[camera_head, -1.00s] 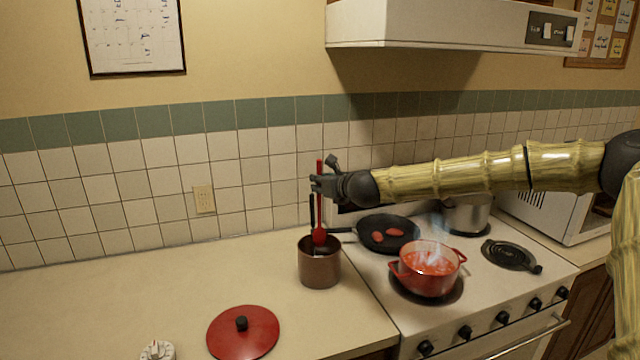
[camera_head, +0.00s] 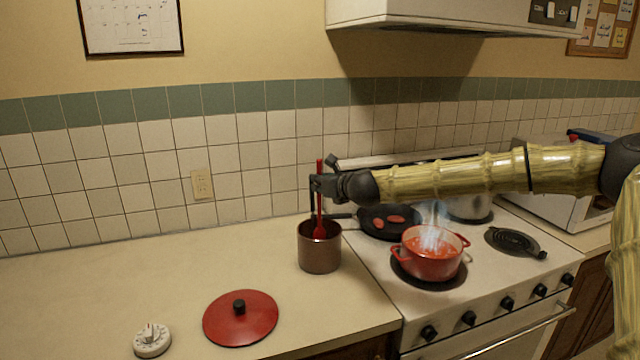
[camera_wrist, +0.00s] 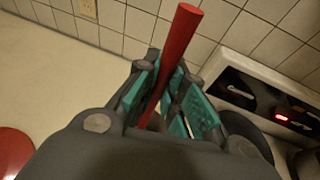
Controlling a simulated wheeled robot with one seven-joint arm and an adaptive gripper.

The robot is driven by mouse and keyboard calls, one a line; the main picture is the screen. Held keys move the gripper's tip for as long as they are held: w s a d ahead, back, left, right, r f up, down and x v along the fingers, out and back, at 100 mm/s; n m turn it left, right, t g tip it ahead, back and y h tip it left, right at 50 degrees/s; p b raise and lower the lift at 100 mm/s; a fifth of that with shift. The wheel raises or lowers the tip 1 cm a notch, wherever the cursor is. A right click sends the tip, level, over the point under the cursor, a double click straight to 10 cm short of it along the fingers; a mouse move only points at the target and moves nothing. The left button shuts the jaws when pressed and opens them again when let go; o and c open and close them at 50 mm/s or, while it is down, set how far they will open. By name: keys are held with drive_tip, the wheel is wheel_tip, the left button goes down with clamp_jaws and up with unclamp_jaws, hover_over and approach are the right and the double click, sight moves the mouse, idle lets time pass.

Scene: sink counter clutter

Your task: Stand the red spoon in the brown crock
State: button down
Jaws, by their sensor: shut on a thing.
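The red spoon (camera_head: 320,222) is upright in the head view, its bowl end down at the mouth of the brown crock (camera_head: 319,255). The crock stands on the counter left of the stove. My gripper (camera_head: 318,187) is shut on the spoon's handle, above the crock. In the wrist view, the spoon's handle (camera_wrist: 176,52) rises between the teal finger pads of my gripper (camera_wrist: 168,102). The spoon's lower end and the crock are hidden there. In the head view the bowl's tip appears at or just inside the rim; its exact depth I cannot tell.
A steaming red pot (camera_head: 431,258) and a black pan (camera_head: 388,222) with red pieces stand on the stove, right of the crock. A red lid (camera_head: 262,322) and a white timer (camera_head: 152,341) lie on the counter in front. The counter's left side is clear.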

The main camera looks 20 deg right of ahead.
drive_tip(key=shift+f, duration=0.15)
drive_tip(key=c, duration=1.4)
unclamp_jaws()
drive_tip(key=shift+c, duration=0.2)
drive_tip(key=v, duration=1.2)
drive_tip(key=shift+d+f, duration=0.1)
drive_tip(key=shift+f, duration=0.05)
